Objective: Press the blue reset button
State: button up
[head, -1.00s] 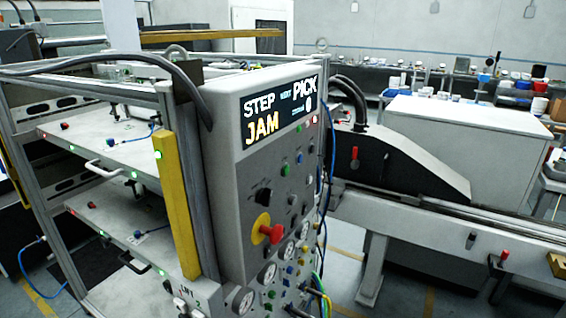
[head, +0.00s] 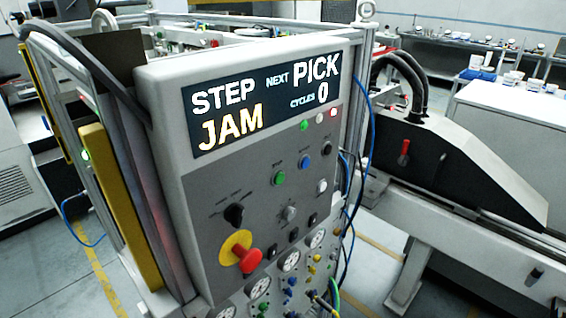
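The grey control panel (head: 225,172) faces me at the middle of the head view. A blue button (head: 305,161) sits on it below the display, right of a green button (head: 279,178) and left of a black one (head: 326,148). The display (head: 262,105) reads STEP, NEXT PICK, JAM, CYCLES 0. A red lamp (head: 333,113) is at the upper right, with a white and a green lamp beside it. My gripper is not in view.
A red emergency knob on a yellow disc (head: 235,247) sticks out at the lower left, below a black rotary switch (head: 233,214). Gauges, valves and hoses crowd the lower panel. A yellow post (head: 121,205) stands left. A black-covered conveyor (head: 450,165) lies right.

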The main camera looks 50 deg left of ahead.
aim_at(305, 163)
jog(key=i, duration=0.9)
jog(key=u, duration=3.15)
